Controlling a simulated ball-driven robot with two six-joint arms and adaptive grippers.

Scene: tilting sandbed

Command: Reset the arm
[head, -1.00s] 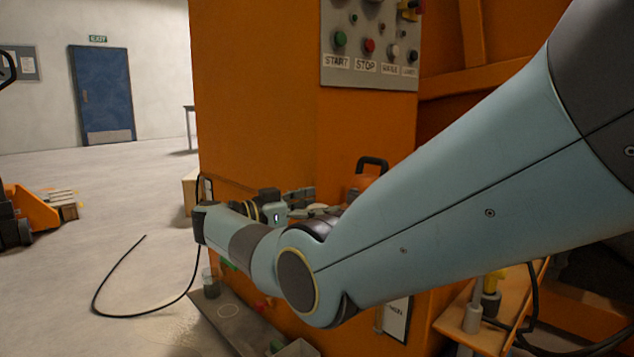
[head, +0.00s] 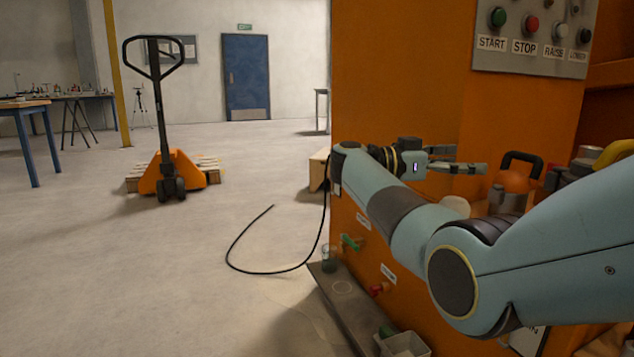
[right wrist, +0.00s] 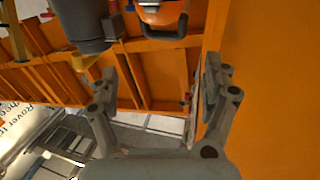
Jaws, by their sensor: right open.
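My right arm comes in from the right in the head view and bends at its elbow in front of the orange machine. My right gripper (head: 470,164) points to the right there, just left of an orange object with a black handle (head: 516,178). In the right wrist view the right gripper (right wrist: 160,85) has its two fingers spread apart with nothing between them. The orange object with its dark handle (right wrist: 163,18) shows beyond the fingertips at the top. My left gripper is not in view.
The orange machine (head: 400,80) carries a panel (head: 535,45) with START and STOP buttons. A grey ledge (head: 335,300) runs along its foot, and a black cable (head: 262,272) loops onto the floor. A pallet jack (head: 165,150) stands at the left. The floor between is open.

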